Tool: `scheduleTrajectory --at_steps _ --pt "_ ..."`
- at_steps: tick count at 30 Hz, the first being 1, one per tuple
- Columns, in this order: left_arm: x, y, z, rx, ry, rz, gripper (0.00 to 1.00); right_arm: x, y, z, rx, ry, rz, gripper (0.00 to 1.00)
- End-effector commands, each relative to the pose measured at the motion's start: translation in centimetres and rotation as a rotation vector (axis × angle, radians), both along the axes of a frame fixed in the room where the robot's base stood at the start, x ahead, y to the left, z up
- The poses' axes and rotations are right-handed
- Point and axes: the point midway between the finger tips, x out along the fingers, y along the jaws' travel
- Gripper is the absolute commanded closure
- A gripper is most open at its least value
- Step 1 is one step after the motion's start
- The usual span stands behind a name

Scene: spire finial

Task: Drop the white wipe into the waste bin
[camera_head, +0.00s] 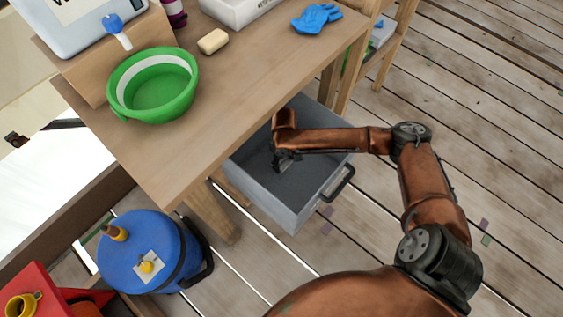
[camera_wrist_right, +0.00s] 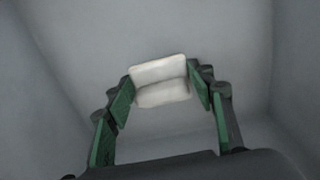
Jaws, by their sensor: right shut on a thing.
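The grey open bin (camera_head: 301,218) with a black handle stands on the deck under the table's edge. My right gripper (camera_head: 281,160) reaches down inside its opening. In the right wrist view, my right gripper (camera_wrist_right: 163,84) is shut on the white wipe (camera_wrist_right: 158,72), a small pale piece held between the green-padded fingertips. The bin's grey inner walls (camera_wrist_right: 60,55) surround it, and the wipe looks apart from them. In the head view the wipe cannot be made out, hidden by my arm and gripper. My left gripper is not in view.
The wooden table (camera_head: 235,85) carries a green bowl (camera_head: 160,100), a beige block (camera_head: 213,41), a blue glove (camera_head: 316,18) and a white jug (camera_head: 75,22). A blue drum (camera_head: 120,262) stands at the lower left. The plank deck on the right is mostly clear.

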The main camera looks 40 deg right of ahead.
Motion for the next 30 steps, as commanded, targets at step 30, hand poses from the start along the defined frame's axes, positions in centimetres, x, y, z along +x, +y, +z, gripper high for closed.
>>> scheduleTrajectory --at_steps 30 --pt "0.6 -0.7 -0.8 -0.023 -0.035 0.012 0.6 -0.1 0.0 -3.2 0.0 0.003 0.0 0.5"
